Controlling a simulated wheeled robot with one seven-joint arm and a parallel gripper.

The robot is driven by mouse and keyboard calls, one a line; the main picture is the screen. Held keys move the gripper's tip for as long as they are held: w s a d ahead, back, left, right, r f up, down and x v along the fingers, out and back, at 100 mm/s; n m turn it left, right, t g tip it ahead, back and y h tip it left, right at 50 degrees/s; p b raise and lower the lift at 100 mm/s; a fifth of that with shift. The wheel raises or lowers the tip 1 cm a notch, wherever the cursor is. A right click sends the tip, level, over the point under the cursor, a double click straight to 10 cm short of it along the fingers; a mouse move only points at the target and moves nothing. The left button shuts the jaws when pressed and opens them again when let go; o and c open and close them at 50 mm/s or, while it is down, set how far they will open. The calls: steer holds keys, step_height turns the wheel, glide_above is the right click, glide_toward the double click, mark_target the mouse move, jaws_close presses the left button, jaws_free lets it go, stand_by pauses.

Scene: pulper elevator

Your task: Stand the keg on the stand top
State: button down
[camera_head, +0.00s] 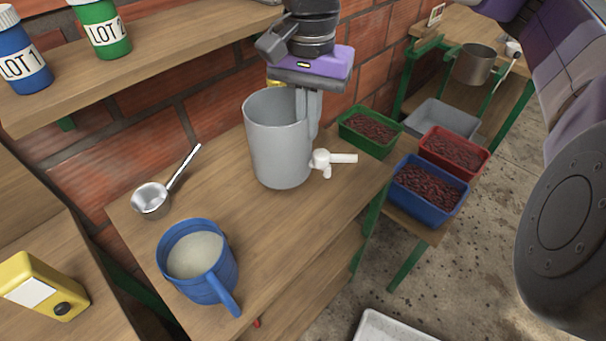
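The keg is a grey, open-topped cylinder (278,148) with a white tap low on its right side. It is upright over the wooden table top (240,215) in the middle; I cannot tell whether its base touches the wood. My gripper (309,118) comes from above at the keg's right rim. One finger is inside the wall and one outside, close together, and they look shut on the rim. The fingertips are partly hidden. I cannot tell for sure which surface is the stand top; a green-legged wooden stand (462,22) is at the upper right.
A blue jug (226,262) and a metal dipper (151,201) are on the table's left. Green (384,150), red (470,172) and blue (428,208) bins sit lower right beside a grey tray (445,118). A shelf (150,62) holds lot jars. A metal pot (474,64) is farther back.

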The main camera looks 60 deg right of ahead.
mark_target(308, 165)
step_height(308, 165, down, 12)
steer(key=shift+f, duration=0.5)
stand_by(0.3)
steer(key=c, duration=1.7)
jaws_free()
steer(key=shift+r, duration=0.2)
